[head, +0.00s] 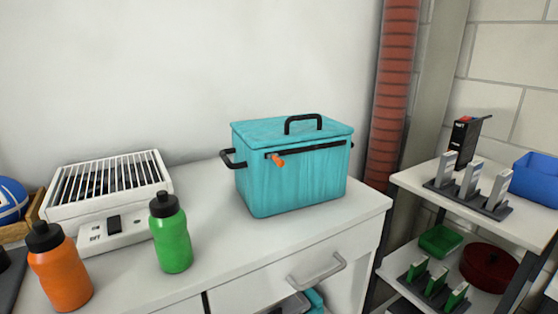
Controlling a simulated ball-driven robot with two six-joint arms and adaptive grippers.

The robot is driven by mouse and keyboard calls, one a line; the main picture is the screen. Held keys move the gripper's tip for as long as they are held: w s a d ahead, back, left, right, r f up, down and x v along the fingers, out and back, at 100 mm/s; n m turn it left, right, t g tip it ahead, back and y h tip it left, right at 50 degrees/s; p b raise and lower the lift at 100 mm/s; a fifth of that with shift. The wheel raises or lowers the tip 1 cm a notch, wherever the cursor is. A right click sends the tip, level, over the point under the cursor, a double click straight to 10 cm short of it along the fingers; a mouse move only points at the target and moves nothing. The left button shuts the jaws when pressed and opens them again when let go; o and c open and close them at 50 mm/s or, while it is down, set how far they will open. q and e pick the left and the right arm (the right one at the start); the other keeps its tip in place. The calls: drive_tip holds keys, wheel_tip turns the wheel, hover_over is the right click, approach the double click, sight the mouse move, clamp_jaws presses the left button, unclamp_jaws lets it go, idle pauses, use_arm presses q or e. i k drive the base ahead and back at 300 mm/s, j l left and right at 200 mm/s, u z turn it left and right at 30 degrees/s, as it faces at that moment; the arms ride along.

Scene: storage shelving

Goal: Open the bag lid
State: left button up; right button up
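The bag (292,184) is a teal box-shaped cooler on the white counter, near the counter's right end. Its lid (262,131) lies flat on top and looks shut. A black handle (303,119) arches over the lid. An orange tab (278,161) sits at the front on a dark strip below the lid edge. A black side handle (229,160) sticks out at the left. Neither of my grippers shows in the head view.
A green bottle (173,240) and an orange bottle (62,275) stand left of the bag, before a white grill (107,196). A drawer with a handle (318,272) is below. A shelf (410,181) stands right. Counter between green bottle and bag is clear.

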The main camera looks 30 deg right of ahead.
sight(260, 134)
drive_tip(key=j+z, duration=0.1)
drive_tip(key=z, duration=0.3)
drive_tip(key=j+z, duration=0.15)
drive_tip(key=z, duration=0.3)
drive_tip(key=i, duration=0.05)
